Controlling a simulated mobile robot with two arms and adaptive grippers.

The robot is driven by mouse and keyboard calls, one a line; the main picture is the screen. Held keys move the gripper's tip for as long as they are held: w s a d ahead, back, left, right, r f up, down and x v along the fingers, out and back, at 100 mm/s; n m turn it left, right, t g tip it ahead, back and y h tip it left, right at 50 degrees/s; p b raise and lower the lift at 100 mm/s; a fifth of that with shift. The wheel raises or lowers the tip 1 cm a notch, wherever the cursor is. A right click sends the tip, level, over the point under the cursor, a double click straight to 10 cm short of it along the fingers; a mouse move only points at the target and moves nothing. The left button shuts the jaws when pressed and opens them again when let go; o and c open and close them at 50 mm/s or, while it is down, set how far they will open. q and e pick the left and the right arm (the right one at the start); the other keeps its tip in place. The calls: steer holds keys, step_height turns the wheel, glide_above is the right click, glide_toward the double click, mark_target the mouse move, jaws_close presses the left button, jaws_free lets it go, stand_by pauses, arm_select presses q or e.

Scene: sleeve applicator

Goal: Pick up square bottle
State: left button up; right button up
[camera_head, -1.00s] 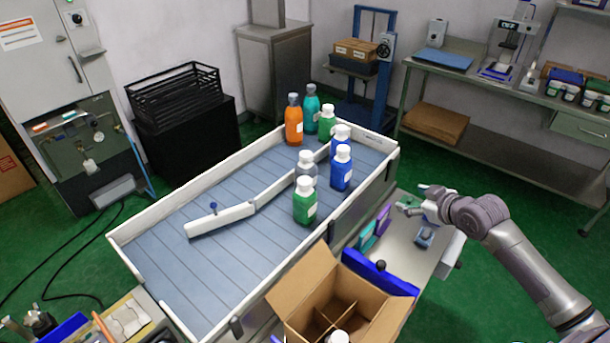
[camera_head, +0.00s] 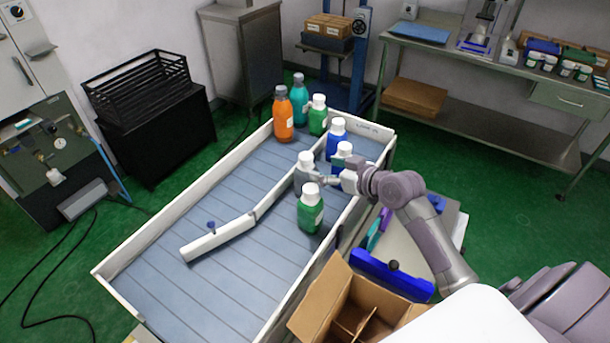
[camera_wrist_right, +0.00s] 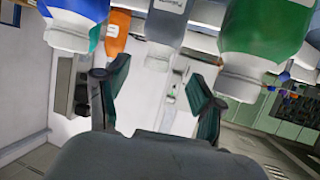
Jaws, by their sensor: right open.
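Several white-capped bottles stand on the conveyor: a grey one (camera_head: 304,180), a near green one (camera_head: 310,215), a far green one (camera_head: 318,121), and two blue ones, one behind (camera_head: 335,145) and one partly hidden by my gripper (camera_head: 341,161). I cannot tell for sure which is square. My right gripper (camera_head: 326,181) is open, just right of the grey bottle. In the right wrist view the picture is inverted; the grey bottle (camera_wrist_right: 166,25) is ahead between the open fingers (camera_wrist_right: 153,88), with blue (camera_wrist_right: 75,20) and green (camera_wrist_right: 262,40) bottles at the sides.
An orange bottle (camera_head: 283,119) and a teal bottle (camera_head: 299,94) stand at the conveyor's far end. A white diverter bar (camera_head: 218,239) lies across the conveyor (camera_head: 170,260). An open cardboard box (camera_head: 325,300) and a blue bin (camera_head: 392,277) are near its front right side.

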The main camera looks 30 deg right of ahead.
mark_target(311, 161)
steer(key=shift+x, duration=1.25)
steer(key=shift+w+a+p, duration=0.15)
steer(key=shift+w+p, duration=0.3)
steer(key=shift+w, duration=0.1)
steer(key=shift+w+a+p, duration=0.2)
steer(key=shift+w+p, duration=0.2)
steer(key=shift+w, duration=0.2)
steer(key=shift+p+x, duration=0.3)
steer(key=shift+x, duration=0.95)
steer(key=shift+w+f, duration=0.15)
steer(key=shift+w, duration=0.2)
steer(key=shift+w+f, duration=0.1)
arm_select(q)
steer(key=shift+w+a+r, duration=0.1)
steer(key=shift+w+r, duration=0.25)
steer(key=shift+r, duration=0.3)
steer(key=shift+w+r, duration=0.35)
steer(key=shift+r, duration=0.25)
arm_select(e)
jaws_close()
